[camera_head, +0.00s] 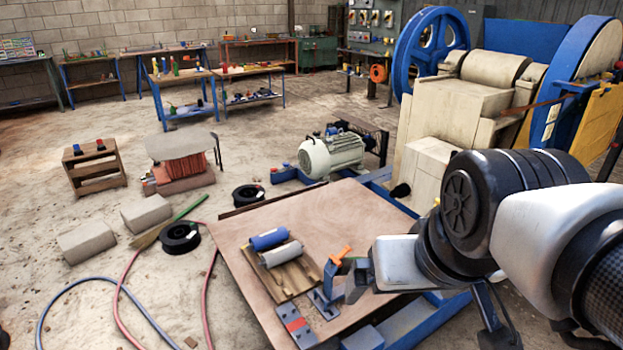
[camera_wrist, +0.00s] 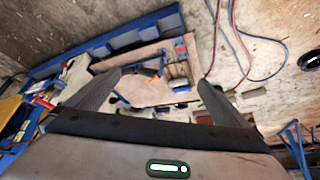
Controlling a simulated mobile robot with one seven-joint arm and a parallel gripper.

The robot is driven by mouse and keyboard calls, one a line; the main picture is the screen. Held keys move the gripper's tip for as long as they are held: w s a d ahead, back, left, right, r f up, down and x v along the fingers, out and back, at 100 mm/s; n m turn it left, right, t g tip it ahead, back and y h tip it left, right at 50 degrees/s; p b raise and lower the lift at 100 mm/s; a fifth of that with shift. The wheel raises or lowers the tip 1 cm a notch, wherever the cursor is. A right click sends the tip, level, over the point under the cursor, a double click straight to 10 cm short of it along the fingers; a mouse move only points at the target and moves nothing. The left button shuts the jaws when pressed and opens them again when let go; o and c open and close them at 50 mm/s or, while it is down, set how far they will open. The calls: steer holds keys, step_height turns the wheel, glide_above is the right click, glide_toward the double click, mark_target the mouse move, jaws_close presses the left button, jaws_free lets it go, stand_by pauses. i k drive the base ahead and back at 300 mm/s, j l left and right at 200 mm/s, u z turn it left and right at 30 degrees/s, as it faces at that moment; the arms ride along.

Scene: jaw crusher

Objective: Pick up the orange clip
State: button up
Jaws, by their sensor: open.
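The orange clip (camera_head: 341,256) shows in the head view as a small orange bar above a blue piece, over the right part of the brown board, just left of my gripper (camera_head: 352,281). Its lower part is partly hidden by a finger. My gripper is open and holds nothing. Whether a finger touches the clip cannot be told.
A blue roller (camera_head: 268,239) and a grey roller (camera_head: 281,254) lie on a wooden pallet (camera_head: 301,276) left of the clip. The brown board (camera_head: 330,215) is bare toward the back. A motor (camera_head: 331,155) stands behind.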

mark_target(336, 260)
steer(key=i+l+u, duration=0.2)
steer(key=l, duration=0.15)
steer(key=i+l+u, duration=0.2)
steer(key=l, duration=0.15)
steer(key=i+l+u, duration=0.2)
steer(key=l, duration=0.2)
steer(key=l+u, duration=0.2)
steer(key=l, duration=0.2)
steer(key=i+l+u, duration=0.2)
steer(key=l, duration=0.2)
steer(key=k, duration=0.1)
